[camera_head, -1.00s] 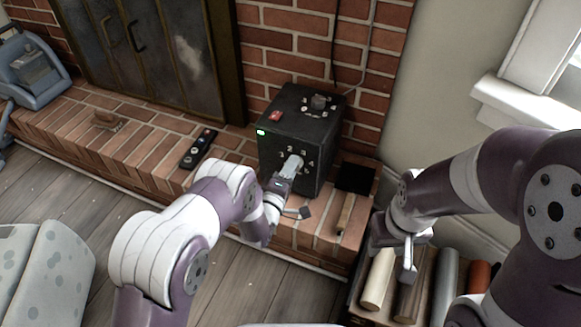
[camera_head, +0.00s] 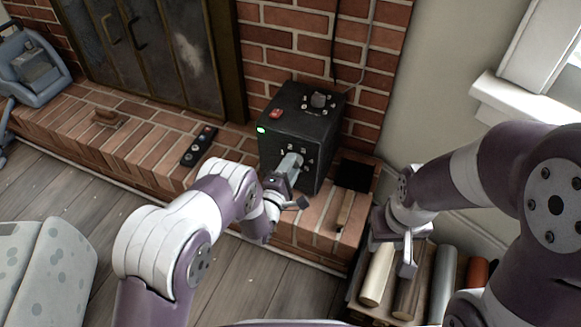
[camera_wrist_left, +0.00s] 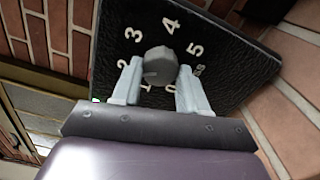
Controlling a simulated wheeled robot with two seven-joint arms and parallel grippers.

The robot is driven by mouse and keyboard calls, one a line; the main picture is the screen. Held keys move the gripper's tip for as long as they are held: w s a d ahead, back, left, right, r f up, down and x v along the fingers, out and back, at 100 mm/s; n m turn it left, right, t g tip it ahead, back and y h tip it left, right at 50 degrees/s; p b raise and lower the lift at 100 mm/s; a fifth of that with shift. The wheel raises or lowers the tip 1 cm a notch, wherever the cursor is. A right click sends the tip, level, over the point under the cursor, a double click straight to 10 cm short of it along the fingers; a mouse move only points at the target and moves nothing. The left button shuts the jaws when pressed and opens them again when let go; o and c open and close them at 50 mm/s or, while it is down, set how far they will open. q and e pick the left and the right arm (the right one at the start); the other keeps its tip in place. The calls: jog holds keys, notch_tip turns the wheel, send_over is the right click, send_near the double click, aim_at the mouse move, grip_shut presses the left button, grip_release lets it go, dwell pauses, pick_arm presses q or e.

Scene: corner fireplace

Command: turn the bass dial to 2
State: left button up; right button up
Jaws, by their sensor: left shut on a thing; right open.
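The bass dial (camera_wrist_left: 160,64) is a grey knob on the front of a black speaker box (camera_head: 318,137). White numbers surround it, with 2, 3, 4 and 5 readable in the left wrist view; lower marks are partly hidden by my fingers. My left gripper (camera_wrist_left: 160,72) has one finger on each side of the knob and is shut on it. In the head view, the left gripper (camera_head: 290,163) covers the dial. A dark mark shows on the knob's left side, but I cannot tell its exact reading. My right gripper (camera_head: 407,262) is open and empty, above the logs.
A black remote (camera_head: 198,146) lies on the brick hearth (camera_head: 135,148). Several logs (camera_head: 378,275) lie below my right gripper.

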pick_arm(q)
jog(key=shift+f, duration=0.1)
jog(key=o, duration=1.1)
jog(key=shift+c, duration=0.2)
jog(key=p+v, duration=0.5)
jog(key=v, duration=0.8)
jog(key=shift+w+d, duration=0.1)
